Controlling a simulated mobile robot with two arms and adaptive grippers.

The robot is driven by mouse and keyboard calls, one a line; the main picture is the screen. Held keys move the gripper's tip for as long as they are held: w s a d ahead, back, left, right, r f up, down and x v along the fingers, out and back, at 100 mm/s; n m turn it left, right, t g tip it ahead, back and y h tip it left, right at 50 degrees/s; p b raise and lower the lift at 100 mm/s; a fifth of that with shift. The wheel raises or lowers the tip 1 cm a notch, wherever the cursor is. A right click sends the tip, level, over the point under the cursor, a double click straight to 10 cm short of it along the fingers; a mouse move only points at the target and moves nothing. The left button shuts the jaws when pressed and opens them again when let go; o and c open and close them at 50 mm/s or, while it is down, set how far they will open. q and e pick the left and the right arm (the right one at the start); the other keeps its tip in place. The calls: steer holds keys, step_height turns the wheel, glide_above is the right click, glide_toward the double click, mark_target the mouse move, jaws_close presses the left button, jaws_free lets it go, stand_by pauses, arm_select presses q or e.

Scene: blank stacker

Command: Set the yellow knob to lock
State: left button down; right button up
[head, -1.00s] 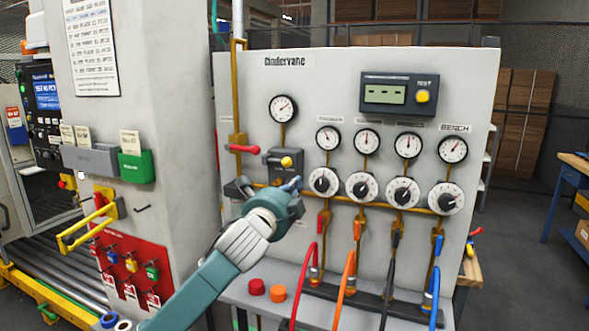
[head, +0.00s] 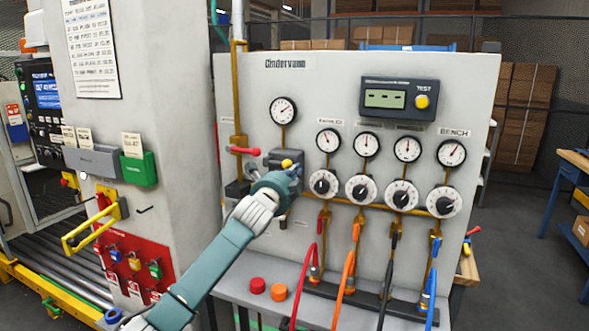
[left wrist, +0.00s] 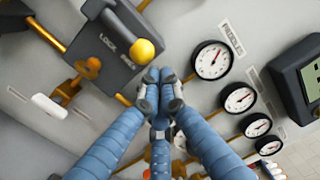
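The yellow knob (head: 286,163) is a small ball on a dark grey box (head: 271,160) on the left part of the pale panel. In the left wrist view the yellow knob (left wrist: 143,52) is near the top, at the lower right of the dark box (left wrist: 82,30). Lettering reading LOCK shows left of the knob; a second word is hard to read. My left gripper (head: 296,172) is just below the knob in the head view. In the left wrist view its blue fingers (left wrist: 158,84) meet at the tips, with nothing seen between them, close to the knob. My right gripper is out of view.
A red lever (head: 244,150) on a brass pipe sits left of the box. Gauges and white dials (head: 363,188) fill the panel to the right. Red and orange caps (head: 257,286) lie on the ledge below. A pillar (head: 165,90) stands at the left.

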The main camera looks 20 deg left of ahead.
mark_target(284, 166)
arm_select(q)
steer(key=shift+w+d, duration=0.1)
steer(key=a+p, duration=0.2)
steer(key=a, duration=0.2)
steer(key=shift+a+r, duration=0.15)
steer(key=shift+a, duration=0.3)
steer(key=shift+f, duration=0.2)
